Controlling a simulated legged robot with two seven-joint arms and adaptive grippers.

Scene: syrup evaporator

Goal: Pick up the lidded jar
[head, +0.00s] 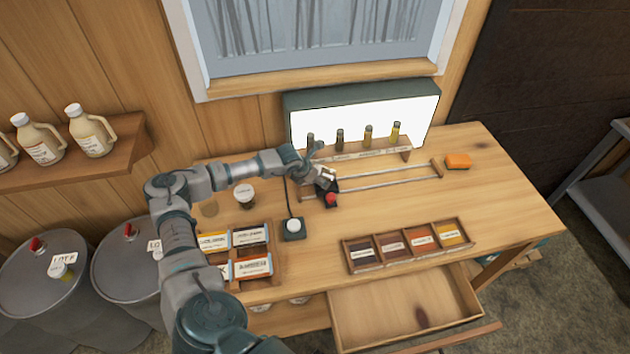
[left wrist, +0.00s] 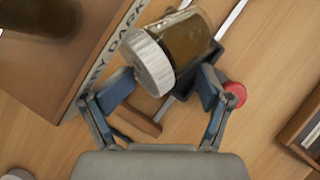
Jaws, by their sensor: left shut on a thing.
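A lidded jar with a white ribbed lid and brown contents (left wrist: 178,50) lies between the fingers of my left gripper (left wrist: 160,88) in the left wrist view. The gripper is shut on it around the lid end. In the head view my left gripper (head: 325,177) is at the left end of the rails, just above a black carriage with a red knob (head: 331,199); the jar is mostly hidden there. Another white-lidded jar (head: 245,197) stands on the table left of the gripper. My right gripper is not in view.
Behind the gripper, a rack holds several sample bottles (head: 368,135) before a lit panel (head: 420,118). A labelled tray (head: 408,246) lies in front, above an open drawer (head: 400,310).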

